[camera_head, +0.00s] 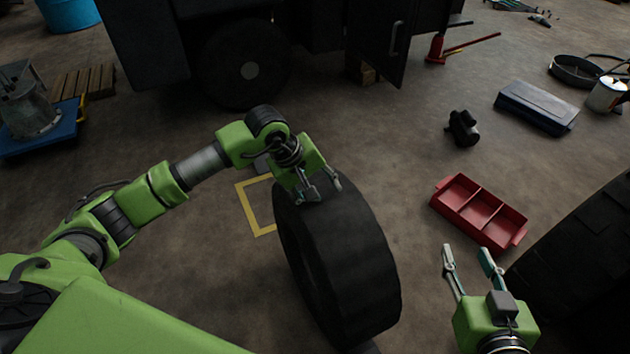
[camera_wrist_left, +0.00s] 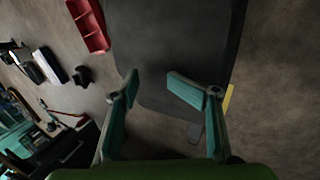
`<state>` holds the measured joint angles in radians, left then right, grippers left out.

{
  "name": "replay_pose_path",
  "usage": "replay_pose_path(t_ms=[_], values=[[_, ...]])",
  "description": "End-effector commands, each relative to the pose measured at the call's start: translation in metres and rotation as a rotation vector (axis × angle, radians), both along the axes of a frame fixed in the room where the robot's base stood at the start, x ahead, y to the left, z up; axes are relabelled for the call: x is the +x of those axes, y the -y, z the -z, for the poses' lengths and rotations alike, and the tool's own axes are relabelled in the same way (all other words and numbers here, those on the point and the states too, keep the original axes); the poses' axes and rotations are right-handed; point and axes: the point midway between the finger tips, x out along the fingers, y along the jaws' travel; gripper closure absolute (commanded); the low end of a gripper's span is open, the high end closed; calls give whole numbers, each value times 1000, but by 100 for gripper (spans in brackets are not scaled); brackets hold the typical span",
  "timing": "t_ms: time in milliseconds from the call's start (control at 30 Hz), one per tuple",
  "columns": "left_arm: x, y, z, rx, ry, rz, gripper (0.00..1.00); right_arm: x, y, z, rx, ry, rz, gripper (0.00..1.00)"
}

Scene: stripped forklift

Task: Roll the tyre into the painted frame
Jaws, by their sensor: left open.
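A large black tyre (camera_head: 345,255) stands upright on the floor in the middle of the head view. A yellow painted frame (camera_head: 241,203) lies on the floor just left of the tyre, which hides part of it. My left gripper (camera_head: 321,192) is open at the top far edge of the tyre. In the left wrist view my open fingers (camera_wrist_left: 152,83) are in front of the tyre's tread (camera_wrist_left: 180,40); whether they touch it I cannot tell. A strip of the frame (camera_wrist_left: 228,99) shows there too. My right gripper (camera_head: 468,252) is open and empty, right of the tyre.
A red divided tray (camera_head: 479,212) lies on the floor at right, near another large tyre (camera_head: 585,260). The dark forklift (camera_head: 330,25) stands at the back. A blue case (camera_head: 537,107) and a small black object (camera_head: 462,128) lie back right. Floor around the frame's left is clear.

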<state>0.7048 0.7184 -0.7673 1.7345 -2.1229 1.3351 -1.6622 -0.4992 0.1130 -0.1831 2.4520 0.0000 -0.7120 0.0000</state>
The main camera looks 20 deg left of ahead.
Motion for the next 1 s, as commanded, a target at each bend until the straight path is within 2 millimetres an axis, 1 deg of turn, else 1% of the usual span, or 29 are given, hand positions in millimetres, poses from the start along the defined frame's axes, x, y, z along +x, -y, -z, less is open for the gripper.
replay_pose_path(t_ms=[500, 800, 1000], values=[[14, -14, 1, 2, 1, -1, 58, 15, -10, -42, 50, 204, -13, 60], [21, -22, 0, 2, 1, -1, 58, 19, -14, -68, 79, 319, -21, 60], [24, -25, 0, 1, 0, -1, 58, 19, -16, -79, 92, 371, -24, 60]])
